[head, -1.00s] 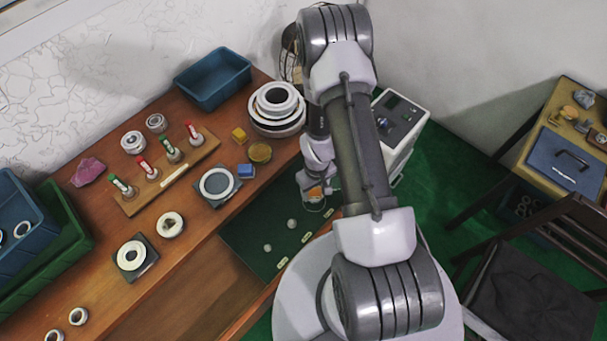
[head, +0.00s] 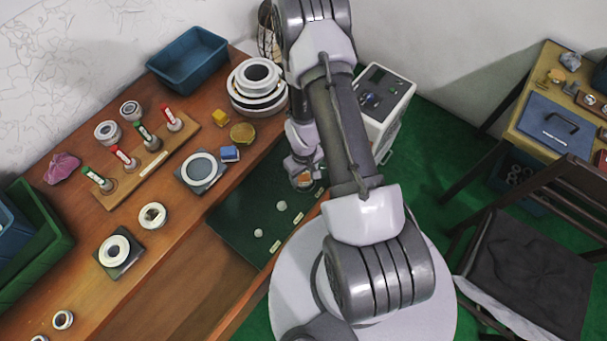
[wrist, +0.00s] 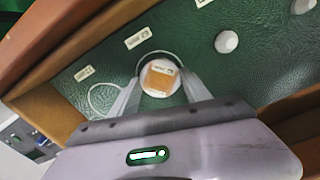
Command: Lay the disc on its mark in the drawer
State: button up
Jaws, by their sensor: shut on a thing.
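The disc (wrist: 160,79) is white with an orange patch and a small printed label on top. In the wrist view my gripper (wrist: 162,92) is shut on it, with one finger at each side. The disc is over the green-lined drawer floor (wrist: 190,62); I cannot tell whether it touches. A thin curved outline shows just beyond the disc, and a pale ring outline (wrist: 104,98) lies left of it. In the head view my gripper (head: 304,181) is at the drawer's far end, and the arm partly hides it. The drawer (head: 235,222) is open.
Two pale round pieces (wrist: 227,42) (wrist: 303,5) sit on the drawer floor, with small white labels (wrist: 138,38) near the drawer wall (wrist: 60,45). The wooden bench (head: 185,235) holds rings, a marker rack (head: 150,160) and a blue bin (head: 188,60).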

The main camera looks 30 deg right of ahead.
jog(key=shift+f, duration=0.15)
dwell(0.3)
jog(key=shift+f, duration=0.1)
jog(key=o, duration=1.6)
notch_tip(320, 180, up, 18)
jog(key=p, duration=0.8)
jog(key=shift+f+p, duration=0.25)
jog(key=shift+p, duration=0.05)
